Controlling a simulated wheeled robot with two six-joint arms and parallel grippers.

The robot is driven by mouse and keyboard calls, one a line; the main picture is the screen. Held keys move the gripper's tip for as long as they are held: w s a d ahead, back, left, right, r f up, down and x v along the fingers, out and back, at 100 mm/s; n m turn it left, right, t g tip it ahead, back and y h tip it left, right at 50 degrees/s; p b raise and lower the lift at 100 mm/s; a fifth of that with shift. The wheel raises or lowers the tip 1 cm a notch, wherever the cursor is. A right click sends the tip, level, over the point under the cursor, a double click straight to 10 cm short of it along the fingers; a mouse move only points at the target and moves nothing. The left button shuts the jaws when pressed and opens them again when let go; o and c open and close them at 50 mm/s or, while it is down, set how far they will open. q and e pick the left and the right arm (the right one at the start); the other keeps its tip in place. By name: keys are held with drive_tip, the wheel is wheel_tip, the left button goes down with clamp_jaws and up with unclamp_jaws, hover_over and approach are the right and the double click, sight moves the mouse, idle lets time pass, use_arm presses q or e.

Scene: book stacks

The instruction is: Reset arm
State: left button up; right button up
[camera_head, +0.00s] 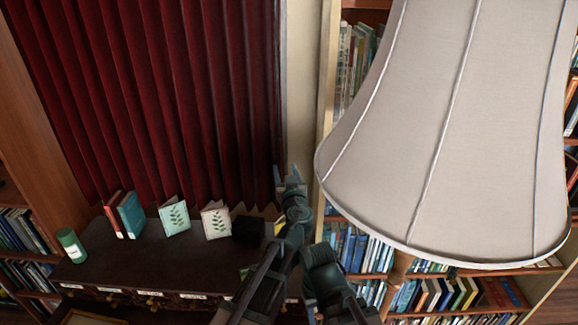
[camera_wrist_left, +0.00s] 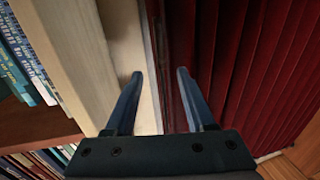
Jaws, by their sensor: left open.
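My left gripper (camera_head: 287,178) is raised in front of the pale wall strip, by the right edge of the red curtain, in the head view. In the left wrist view its two fingers (camera_wrist_left: 160,98) stand apart with nothing between them. The pale shelf side lies behind one finger and the curtain behind the other. My arm links rise from the bottom of the head view. I do not make out the right gripper in either view.
A large lampshade (camera_head: 440,130) fills the right side, close to my arm. A dark cabinet top (camera_head: 150,255) holds a green jar (camera_head: 71,246), a teal book (camera_head: 131,215), leaf-patterned cards (camera_head: 174,217) and a black box (camera_head: 248,231). Bookshelves (camera_head: 345,262) stand behind. A red curtain (camera_head: 160,100) hangs at the back.

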use_arm(q)
drive_tip(key=shift+s+a, duration=0.1)
drive_tip(key=s+a+f+n+g+y, duration=0.1)
drive_tip(key=s+a+f+g+y, duration=0.1)
drive_tip(key=s+a+f+g, duration=1.25)
drive_tip(key=s+d+f+m+g+h, duration=0.25)
drive_tip(key=s+f+h, duration=0.45)
drive_tip(key=s, duration=0.5)
drive_tip(key=s+d+f+m+y+b, duration=0.1)
drive_tip(key=s+d+f+m+b, duration=0.1)
drive_tip(key=d, duration=0.3)
drive_tip(key=s+d+f+m+y+b, duration=0.1)
drive_tip(key=s+d+f+m+b, duration=0.1)
drive_tip(key=s+d, duration=0.2)
drive_tip(key=shift+d+f+m+g, duration=0.25)
drive_tip(key=shift+d+m+g, duration=0.15)
drive_tip(key=shift+d, duration=0.6)
